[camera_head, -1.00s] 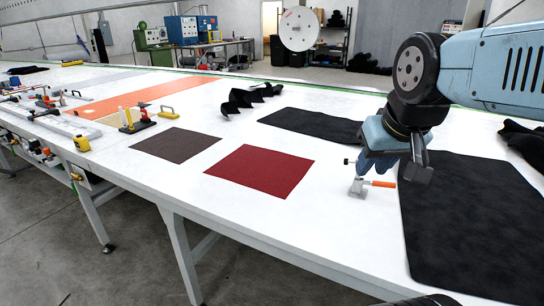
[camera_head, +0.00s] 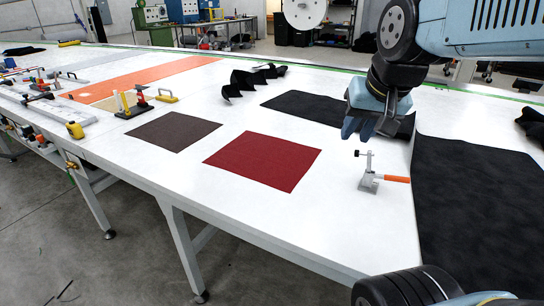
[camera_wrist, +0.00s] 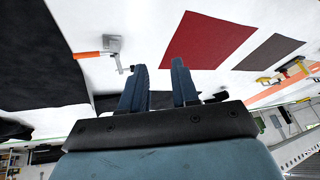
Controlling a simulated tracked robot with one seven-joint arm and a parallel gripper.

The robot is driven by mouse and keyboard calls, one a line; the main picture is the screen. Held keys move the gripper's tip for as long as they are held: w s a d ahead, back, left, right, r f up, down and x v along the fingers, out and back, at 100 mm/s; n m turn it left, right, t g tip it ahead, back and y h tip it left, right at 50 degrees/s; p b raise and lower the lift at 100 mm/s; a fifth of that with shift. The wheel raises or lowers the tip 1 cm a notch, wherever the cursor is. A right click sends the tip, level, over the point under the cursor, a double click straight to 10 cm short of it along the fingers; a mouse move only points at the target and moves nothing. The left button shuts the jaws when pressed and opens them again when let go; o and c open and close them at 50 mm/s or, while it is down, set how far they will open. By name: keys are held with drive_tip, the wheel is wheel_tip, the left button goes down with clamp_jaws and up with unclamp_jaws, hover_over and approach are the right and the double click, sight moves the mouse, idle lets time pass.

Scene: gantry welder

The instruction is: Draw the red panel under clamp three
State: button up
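The red panel (camera_head: 263,161) lies flat on the white table, with bare table around it. It also shows in the wrist view (camera_wrist: 205,40). A small toggle clamp (camera_head: 369,181) with an orange handle stands to its right, apart from it; it also shows in the wrist view (camera_wrist: 113,44). I see no number on it, so I cannot tell whether it is clamp three. My gripper (camera_head: 362,130) hangs above the table, beyond the clamp in the head view. In the wrist view my gripper (camera_wrist: 160,82) has its fingers apart with nothing between them.
A dark brown panel (camera_head: 174,131) lies left of the red one. Black sheets (camera_head: 475,210) cover the right side and an area (camera_head: 310,106) behind the red panel. Crumpled black cloth (camera_head: 250,80) lies farther back. Several clamps and tools (camera_head: 133,102) stand at left.

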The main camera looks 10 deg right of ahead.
sight(312, 170)
drive_tip(key=w+a+f+m+g+y, duration=0.1)
drive_tip(key=w+a+f+m, duration=0.15)
drive_tip(key=w+m, duration=0.5)
drive_tip(key=w+a+f+m+g, duration=0.15)
drive_tip(key=w+f+m, duration=0.25)
drive_tip(key=w, duration=0.6)
drive_tip(key=w+a+f+m+y, duration=0.1)
drive_tip(key=w+a+f+m, duration=0.2)
drive_tip(key=w+m, duration=0.45)
drive_tip(key=shift+w+a+f+m+g, duration=0.15)
drive_tip(key=shift+w+a+f+m, duration=0.45)
drive_tip(key=shift+w+f, duration=1.3)
drive_tip(key=shift+w+a+f+m+g, duration=0.15)
drive_tip(key=shift+w+a+f+m, duration=0.5)
drive_tip(key=shift+f, duration=2.3)
drive_tip(key=shift+w+a+f+m+g, duration=0.15)
drive_tip(key=shift+w+a+f+m, duration=0.45)
drive_tip(key=shift+w+f, duration=1.35)
drive_tip(key=shift+s+d+f, duration=0.2)
drive_tip(key=shift+s+f, duration=0.3)
drive_tip(key=shift+f, duration=0.25)
drive_tip(key=shift+s+d, duration=1.4)
drive_tip(key=shift+d, duration=0.5)
drive_tip(key=shift+s+d, duration=1.35)
drive_tip(key=shift+d, duration=0.6)
drive_tip(key=shift+s+d, duration=1.4)
drive_tip(key=shift+d, duration=0.5)
wheel_tip(312, 170, up, 7)
